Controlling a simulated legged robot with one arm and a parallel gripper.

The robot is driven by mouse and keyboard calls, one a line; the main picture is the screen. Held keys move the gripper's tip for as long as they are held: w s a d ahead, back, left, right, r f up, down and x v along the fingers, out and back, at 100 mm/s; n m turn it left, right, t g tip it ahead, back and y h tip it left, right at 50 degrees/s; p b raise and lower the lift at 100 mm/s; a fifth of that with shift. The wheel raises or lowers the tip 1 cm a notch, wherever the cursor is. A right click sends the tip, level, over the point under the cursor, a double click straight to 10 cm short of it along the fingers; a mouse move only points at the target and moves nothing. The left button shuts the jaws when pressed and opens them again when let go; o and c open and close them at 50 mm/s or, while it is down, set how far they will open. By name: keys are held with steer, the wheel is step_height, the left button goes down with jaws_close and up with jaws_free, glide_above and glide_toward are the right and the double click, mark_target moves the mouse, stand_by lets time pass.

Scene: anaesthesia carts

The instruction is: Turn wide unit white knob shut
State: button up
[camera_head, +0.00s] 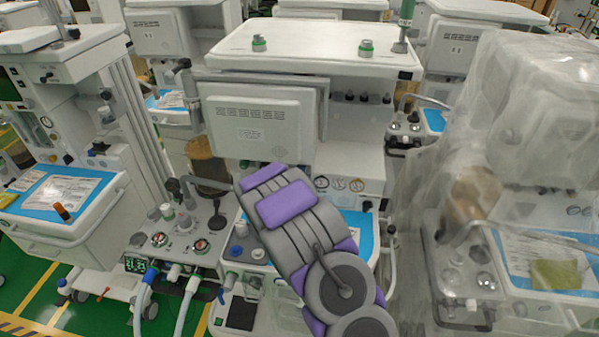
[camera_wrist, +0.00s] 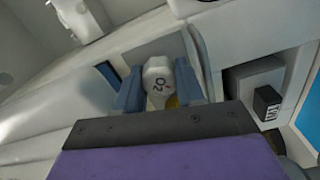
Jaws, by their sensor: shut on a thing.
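In the wrist view, a white knob (camera_wrist: 158,84) with dark "O2"-like lettering sits in a grey recess of a pale panel. The blue-grey fingers of my gripper (camera_wrist: 158,70) stand on either side of it and are shut on it. A bit of yellow shows beside the knob's lower part. In the head view, the wide unit (camera_head: 310,43) stands in the middle, with a white top. My purple and grey arm reaches down over its front and hides the knob and the gripper there.
A black block with white lettering (camera_wrist: 267,103) sits to the right of the knob in the wrist view. In the head view, a plastic-draped cart (camera_head: 530,110) stands close on the right. Another cart (camera_head: 75,50) stands at the left. Hoses (camera_head: 139,305) hang at the lower left.

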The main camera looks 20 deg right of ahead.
steer(key=o, duration=0.8)
steer(key=shift+s+f, duration=0.15)
steer(key=shift+f, duration=0.15)
steer(key=shift+p+v, duration=3.95)
steer(key=shift+v, duration=4.65)
steer(key=shift+a+r, duration=0.1)
